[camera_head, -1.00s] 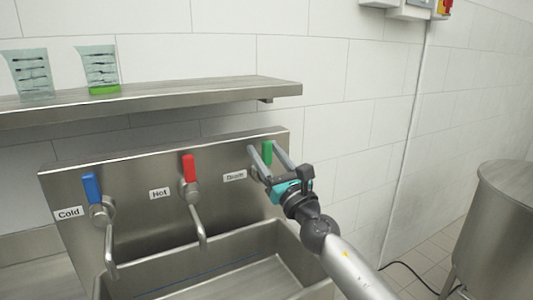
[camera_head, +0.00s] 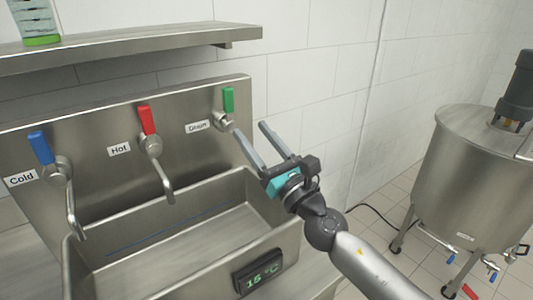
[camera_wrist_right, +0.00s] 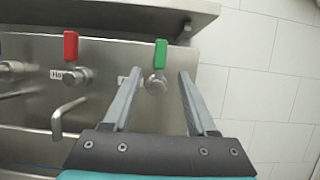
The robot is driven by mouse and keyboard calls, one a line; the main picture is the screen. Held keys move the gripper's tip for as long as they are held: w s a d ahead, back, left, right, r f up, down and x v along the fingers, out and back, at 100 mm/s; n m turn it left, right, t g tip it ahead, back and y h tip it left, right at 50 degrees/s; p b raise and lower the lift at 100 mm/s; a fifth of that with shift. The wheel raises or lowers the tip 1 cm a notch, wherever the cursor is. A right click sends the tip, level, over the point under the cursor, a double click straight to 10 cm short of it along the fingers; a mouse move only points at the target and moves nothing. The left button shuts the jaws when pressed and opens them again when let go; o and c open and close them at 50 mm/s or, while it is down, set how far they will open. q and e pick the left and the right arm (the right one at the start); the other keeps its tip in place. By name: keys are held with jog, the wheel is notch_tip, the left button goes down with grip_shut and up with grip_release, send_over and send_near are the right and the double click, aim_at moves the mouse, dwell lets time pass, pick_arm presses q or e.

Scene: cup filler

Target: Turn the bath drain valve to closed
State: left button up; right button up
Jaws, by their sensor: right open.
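The drain valve has a green handle (camera_head: 228,99) pointing up, on the steel back panel at the right, beside the label "Drain" (camera_head: 198,126). In the right wrist view the green handle (camera_wrist_right: 160,53) stands upright above its round valve body, ahead of my fingers and between them in the picture. My right gripper (camera_head: 254,136) is open and empty. Its two long grey fingers point toward the panel, below and right of the valve, apart from it. In the right wrist view the open fingers (camera_wrist_right: 160,76) frame the valve. My left gripper is not in view.
The hot tap's red handle (camera_head: 147,119) and the cold tap's blue handle (camera_head: 41,147) are left of the valve. The steel basin (camera_head: 190,238) with a temperature display (camera_head: 259,270) is below. A shelf (camera_head: 130,44) overhangs. A steel tank (camera_head: 470,165) stands at right.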

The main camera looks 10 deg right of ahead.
jog(key=shift+b+v, duration=0.4)
jog(key=shift+v, duration=1.55)
